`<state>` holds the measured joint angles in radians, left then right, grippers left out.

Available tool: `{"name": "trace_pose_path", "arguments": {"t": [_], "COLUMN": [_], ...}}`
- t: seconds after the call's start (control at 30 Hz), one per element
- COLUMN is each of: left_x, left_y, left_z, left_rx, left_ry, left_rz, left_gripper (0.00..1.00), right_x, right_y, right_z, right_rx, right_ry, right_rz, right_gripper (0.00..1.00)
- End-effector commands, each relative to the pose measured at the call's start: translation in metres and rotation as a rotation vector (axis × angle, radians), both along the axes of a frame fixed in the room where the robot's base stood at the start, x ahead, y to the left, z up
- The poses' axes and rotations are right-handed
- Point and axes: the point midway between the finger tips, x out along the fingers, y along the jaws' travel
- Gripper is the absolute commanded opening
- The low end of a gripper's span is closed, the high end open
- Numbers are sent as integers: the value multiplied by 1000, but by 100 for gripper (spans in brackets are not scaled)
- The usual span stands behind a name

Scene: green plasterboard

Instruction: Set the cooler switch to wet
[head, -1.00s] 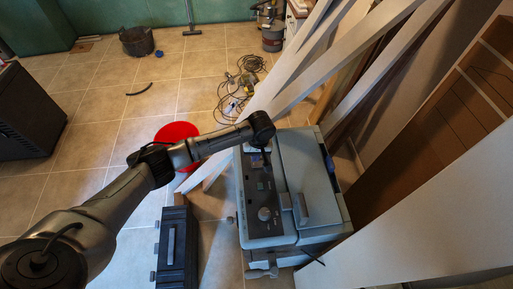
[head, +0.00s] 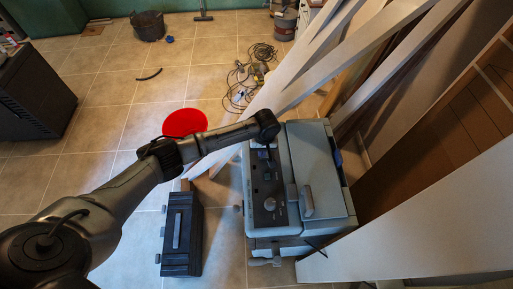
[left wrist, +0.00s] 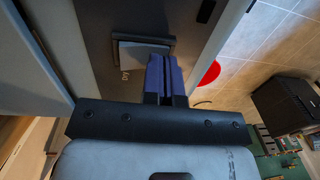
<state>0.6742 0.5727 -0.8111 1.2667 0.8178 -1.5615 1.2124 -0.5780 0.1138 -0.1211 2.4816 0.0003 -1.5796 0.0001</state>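The cooler (head: 318,165) is a blue-grey box with a dark control panel (head: 266,186) bearing a round knob and small switches. In the left wrist view a rocker switch (left wrist: 145,54) sits in a dark frame on the panel, with small lettering beside its near end that seems to read "Dry". My left gripper (head: 268,154) is over the far end of the panel. In the wrist view its dark blue fingers (left wrist: 165,66) are together, with nothing between them, and their tips overlap the switch's edge. I cannot tell whether they touch it. My right gripper is not in view.
Long white boards (head: 330,72) lean behind and right of the cooler. Cables (head: 245,75) lie on the tiled floor. Open floor lies to the left.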

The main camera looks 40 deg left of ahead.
Motion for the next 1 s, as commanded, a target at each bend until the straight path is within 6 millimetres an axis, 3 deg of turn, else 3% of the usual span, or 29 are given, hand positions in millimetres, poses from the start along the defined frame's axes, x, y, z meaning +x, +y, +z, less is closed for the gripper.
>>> {"name": "trace_pose_path", "arguments": {"t": [1.0], "left_x": [10], "left_y": [-9], "left_z": [5], "left_rx": [2], "left_ry": [2], "left_rz": [1], "left_gripper": [0], "right_x": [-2], "right_y": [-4], "right_z": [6], "right_rx": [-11], "right_ry": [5], "right_rz": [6], "right_gripper": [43]}}
